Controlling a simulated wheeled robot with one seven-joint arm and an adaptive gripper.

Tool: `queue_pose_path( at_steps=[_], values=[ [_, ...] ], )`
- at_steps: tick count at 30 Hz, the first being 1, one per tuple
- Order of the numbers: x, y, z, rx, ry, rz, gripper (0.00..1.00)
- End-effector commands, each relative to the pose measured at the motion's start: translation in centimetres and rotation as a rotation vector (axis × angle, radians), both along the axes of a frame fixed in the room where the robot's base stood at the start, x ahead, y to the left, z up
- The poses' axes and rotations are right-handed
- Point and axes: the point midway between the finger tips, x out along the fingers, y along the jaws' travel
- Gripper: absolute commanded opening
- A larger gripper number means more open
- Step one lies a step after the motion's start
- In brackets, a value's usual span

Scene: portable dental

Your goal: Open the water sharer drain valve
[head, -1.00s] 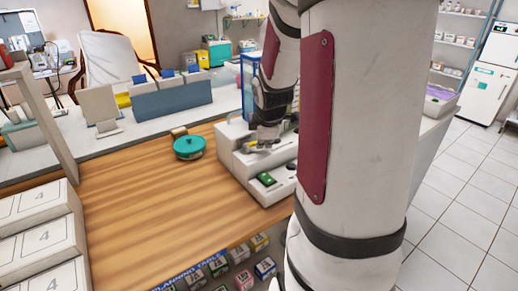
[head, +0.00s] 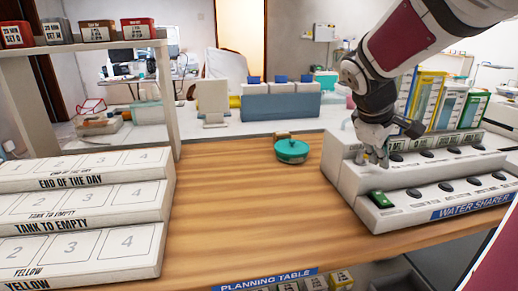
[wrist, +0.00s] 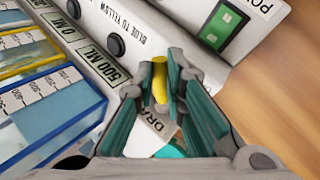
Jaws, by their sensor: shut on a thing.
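The water sharer (head: 352,190) is a white stepped console at the right of the planning table. My gripper (head: 376,160) is at the left end of its upper step in the head view. In the wrist view the fingertips of my gripper (wrist: 160,88) are shut on a small yellow drain valve handle (wrist: 159,84). The handle lies along the fingers. A label starting "DRA" (wrist: 158,122) sits just below it, partly hidden by a finger. In the head view the handle is hidden by the gripper.
A green power switch (head: 380,200) is on the lower step, with several black knobs (head: 445,186) beside it. Clear tanks with yellow and blue frames (head: 447,106) stand behind. A teal lidded pot (head: 292,150) is on the table.

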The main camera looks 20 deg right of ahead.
Motion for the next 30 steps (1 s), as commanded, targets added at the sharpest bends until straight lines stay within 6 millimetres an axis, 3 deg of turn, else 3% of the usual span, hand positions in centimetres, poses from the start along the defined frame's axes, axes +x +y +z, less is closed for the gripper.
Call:
queue_pose_path(
  at_steps=[15, 30],
  values=[
    [0.5, 2.1, -0.2, 0.002, 0.004, -0.391, 0.0],
    [0.8, 2.6, -0.2, 0.004, 0.001, -0.499, 0.0]
  ],
)
